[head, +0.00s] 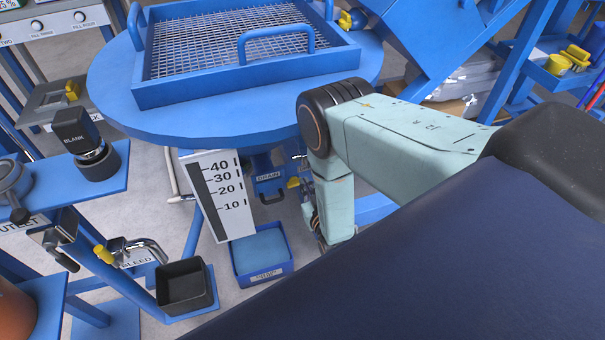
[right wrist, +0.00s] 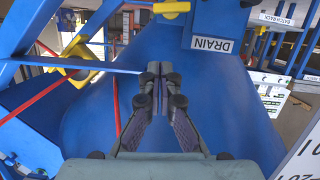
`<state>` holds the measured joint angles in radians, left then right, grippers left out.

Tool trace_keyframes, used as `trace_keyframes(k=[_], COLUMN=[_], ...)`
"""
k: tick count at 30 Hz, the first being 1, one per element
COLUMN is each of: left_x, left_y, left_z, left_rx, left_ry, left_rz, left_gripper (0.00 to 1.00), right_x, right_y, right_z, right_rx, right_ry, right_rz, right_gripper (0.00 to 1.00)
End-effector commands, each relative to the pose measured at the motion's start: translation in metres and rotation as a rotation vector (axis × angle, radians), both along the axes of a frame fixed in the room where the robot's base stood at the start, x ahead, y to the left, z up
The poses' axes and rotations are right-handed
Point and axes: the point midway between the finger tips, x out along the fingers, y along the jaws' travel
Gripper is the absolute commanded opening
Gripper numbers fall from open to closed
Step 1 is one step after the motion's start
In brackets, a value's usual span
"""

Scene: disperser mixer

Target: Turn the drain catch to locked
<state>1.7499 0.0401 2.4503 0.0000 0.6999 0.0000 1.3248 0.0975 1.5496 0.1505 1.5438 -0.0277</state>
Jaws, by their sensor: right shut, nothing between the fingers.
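The DRAIN label (head: 268,177) is on a blue fitting under the round blue table, left of my right arm. A small yellow part (head: 293,183) shows just right of it; I cannot tell whether it is the catch handle or how it is turned. In the right wrist view, the DRAIN label (right wrist: 212,45) is on a blue surface, and a yellow bar (right wrist: 172,7) is at the top edge. My right gripper (right wrist: 160,84) is shut and empty, below and left of that label. In the head view it is mostly hidden below my forearm. My left gripper is out of view.
The round table (head: 110,85) carries a blue mesh-bottomed tray (head: 215,90). A white scale board (head: 222,205) hangs below it, and a blue bin (head: 262,277) stands on the floor. A black cup (head: 186,292) is at lower left. Red strips (right wrist: 115,100) show in the wrist view.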

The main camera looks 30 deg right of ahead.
Motion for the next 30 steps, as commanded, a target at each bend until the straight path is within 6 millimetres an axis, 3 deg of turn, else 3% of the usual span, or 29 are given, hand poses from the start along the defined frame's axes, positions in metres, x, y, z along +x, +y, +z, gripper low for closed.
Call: trace_keyframes(k=[6,13,23,30], left_x=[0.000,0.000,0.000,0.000], left_y=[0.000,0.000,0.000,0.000], left_z=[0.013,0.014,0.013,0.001], left_rx=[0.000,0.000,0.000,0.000], left_ry=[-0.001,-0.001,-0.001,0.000], left_rz=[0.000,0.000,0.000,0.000], left_gripper=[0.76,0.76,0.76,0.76], right_x=[-0.029,-0.038,-0.037,-0.010], right_y=[0.008,0.011,0.010,0.003], right_z=[0.008,0.010,0.009,0.001], right_rx=[0.000,-0.001,0.000,0.000], right_ry=[0.002,0.000,-0.001,-0.005], right_rz=[0.001,0.000,0.000,-0.001], right_gripper=[0.00,0.00,0.00,0.00])
